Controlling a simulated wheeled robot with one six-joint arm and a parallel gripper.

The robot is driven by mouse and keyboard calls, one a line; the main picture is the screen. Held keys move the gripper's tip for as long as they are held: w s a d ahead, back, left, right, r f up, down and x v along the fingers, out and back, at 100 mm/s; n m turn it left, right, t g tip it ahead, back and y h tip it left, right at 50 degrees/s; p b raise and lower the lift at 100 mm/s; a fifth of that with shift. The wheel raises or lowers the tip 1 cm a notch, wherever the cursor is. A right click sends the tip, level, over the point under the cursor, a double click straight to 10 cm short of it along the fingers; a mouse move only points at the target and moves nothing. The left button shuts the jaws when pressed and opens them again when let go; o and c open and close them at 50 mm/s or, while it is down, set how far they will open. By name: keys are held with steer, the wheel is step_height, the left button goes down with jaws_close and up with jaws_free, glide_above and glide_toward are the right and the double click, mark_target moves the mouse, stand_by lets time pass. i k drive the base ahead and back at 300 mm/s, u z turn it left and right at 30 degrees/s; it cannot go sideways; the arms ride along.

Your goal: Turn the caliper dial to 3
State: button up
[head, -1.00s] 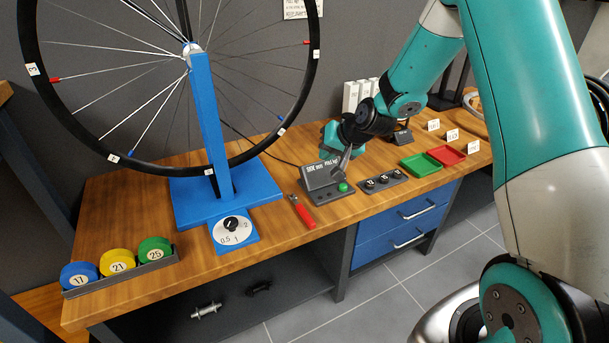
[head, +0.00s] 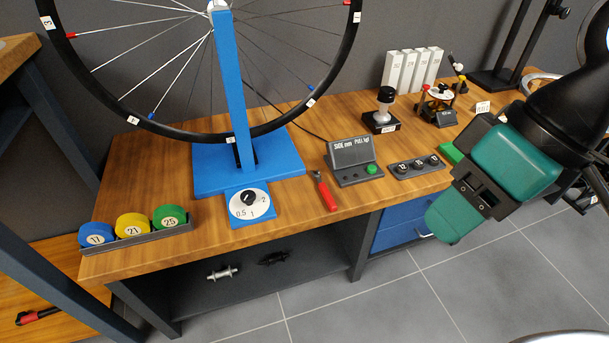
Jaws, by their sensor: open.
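The dial (head: 263,204) is a white disc on a blue plate at the foot of the blue wheel stand. Its readable marks are 0.5, 1 and 2; I see no 3. A black knob (head: 248,198) sits at its centre. Its exact setting is too small to read. My gripper (head: 481,188), teal and black, is at the right, over the front edge of the bench and far from the dial. It is open and I see nothing held in it. Its fingertips are not clear from this side.
A red-handled tool (head: 326,193) lies right of the dial, beside a grey console (head: 352,160) with a green button. A rack (head: 143,237) of numbered discs stands left. The blue stand (head: 230,95) and wheel rise behind the dial. Open floor (head: 400,300) lies in front.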

mark_target(249, 197)
steer(key=z, duration=0.7)
steer(key=i, duration=0.55)
steer(key=u, duration=3)
